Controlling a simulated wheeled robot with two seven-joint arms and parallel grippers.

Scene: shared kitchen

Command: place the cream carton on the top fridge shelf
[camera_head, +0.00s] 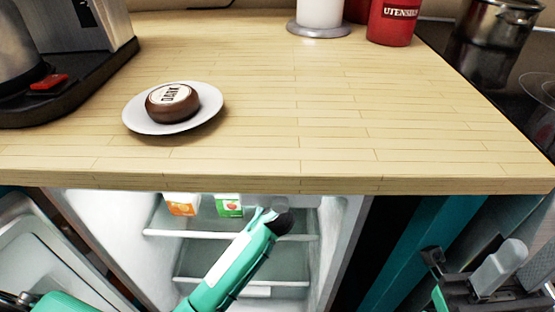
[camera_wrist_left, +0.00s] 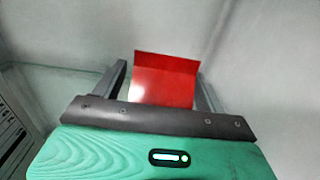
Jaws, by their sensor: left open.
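A red carton-like thing (camera_wrist_left: 165,82), which I take to be the cream carton, shows in the left wrist view between the fingers of my left gripper (camera_wrist_left: 160,90). The gripper is open around it. The view does not show whether either finger touches it. In the head view my left arm reaches into the open fridge, with the gripper end (camera_head: 275,215) at the height of the upper shelf (camera_head: 190,234). The red carton is hidden from the head view.
An orange carton (camera_head: 181,204) and a green-and-white carton (camera_head: 229,206) stand on the upper shelf, left of my gripper. A lower shelf (camera_head: 200,281) lies below. The counter (camera_head: 330,110) overhangs the fridge and bears a plate (camera_head: 205,112) with a round brown thing (camera_head: 172,103).

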